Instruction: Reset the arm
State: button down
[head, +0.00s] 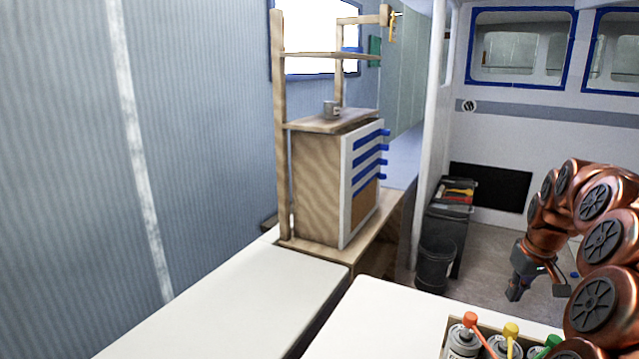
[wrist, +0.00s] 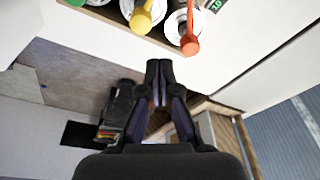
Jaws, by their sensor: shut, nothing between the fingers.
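My copper-coloured arm (head: 596,235) comes in from the right side of the head view and bends over. My gripper (head: 516,289) hangs down at its end, beyond the white counter's far edge, and looks empty. In the wrist view my gripper's dark fingers (wrist: 158,88) are together, with nothing between them. It is apart from the cans and the counter as far as I can see.
A wooden box (head: 462,345) holds several cans with red, yellow and green tops on the white counter (head: 375,318). A dark bin (head: 435,266) and a tool cart (head: 449,222) stand on the floor.

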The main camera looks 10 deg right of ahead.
jog(key=s+a+r+n+g+y, duration=0.1)
jog(key=s+a, duration=0.4)
jog(key=a, duration=0.8)
jog(key=s+a+n+g, duration=0.1)
jog(key=s+a, duration=0.3)
jog(key=a, duration=0.8)
jog(key=s+a+f, duration=0.1)
jog(key=s+a, duration=0.2)
jog(key=s, duration=0.4)
jog(key=s+a+f+g, duration=0.1)
jog(key=s+a+f, duration=0.1)
jog(key=s, duration=0.5)
jog(key=s+a+f+g, duration=0.1)
jog(key=s+a+f, duration=0.1)
jog(key=s+a, duration=0.2)
jog(key=s, duration=0.3)
jog(key=shift+a+f+m+h, duration=0.15)
jog(key=shift+a+m+h, duration=0.1)
jog(key=shift+m+h, duration=0.15)
jog(key=shift+s, duration=0.15)
